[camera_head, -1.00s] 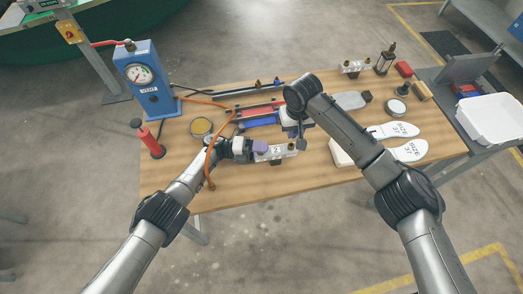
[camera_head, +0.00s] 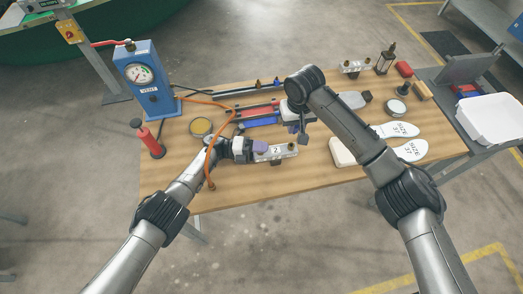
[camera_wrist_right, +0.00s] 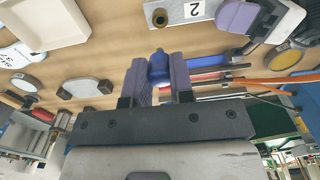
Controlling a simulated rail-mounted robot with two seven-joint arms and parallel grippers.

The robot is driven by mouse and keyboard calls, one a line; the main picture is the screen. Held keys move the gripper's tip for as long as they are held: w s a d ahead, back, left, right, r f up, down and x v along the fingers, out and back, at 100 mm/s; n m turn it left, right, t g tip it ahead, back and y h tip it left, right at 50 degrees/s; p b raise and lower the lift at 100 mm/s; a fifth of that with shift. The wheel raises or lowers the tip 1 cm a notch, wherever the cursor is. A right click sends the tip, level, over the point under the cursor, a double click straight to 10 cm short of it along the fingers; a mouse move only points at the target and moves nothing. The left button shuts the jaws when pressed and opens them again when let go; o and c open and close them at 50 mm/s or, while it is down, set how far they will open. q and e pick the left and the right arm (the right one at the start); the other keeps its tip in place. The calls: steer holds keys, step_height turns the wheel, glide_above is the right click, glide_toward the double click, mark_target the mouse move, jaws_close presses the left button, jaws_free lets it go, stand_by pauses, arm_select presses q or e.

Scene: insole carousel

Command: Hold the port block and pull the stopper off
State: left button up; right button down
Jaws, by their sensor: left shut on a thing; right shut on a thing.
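The port block (camera_head: 284,154), a pale block with a "2" label, is near the table's front. My left gripper (camera_head: 262,147) is shut on its left end; a purple finger (camera_wrist_right: 237,16) shows on the block in the right wrist view. My right gripper (camera_wrist_right: 159,75) is shut on the blue stopper (camera_wrist_right: 159,64), held between its purple fingers. A brass port (camera_wrist_right: 160,18) on the block is uncovered, and the stopper looks apart from it. In the head view, my right gripper (camera_head: 292,127) is behind and above the block; the stopper is hard to make out there.
A blue gauge box (camera_head: 148,92) and red pump (camera_head: 151,141) stand at left. An orange hose (camera_head: 209,160) runs beside my left gripper. Insoles (camera_head: 410,150) lie at right. Another port block (camera_head: 353,67) is at the back, a white bin (camera_head: 492,117) far right.

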steer(key=shift+r, duration=2.25)
arm_select(q)
steer(key=o, duration=1.3)
steer(key=a, duration=1.2)
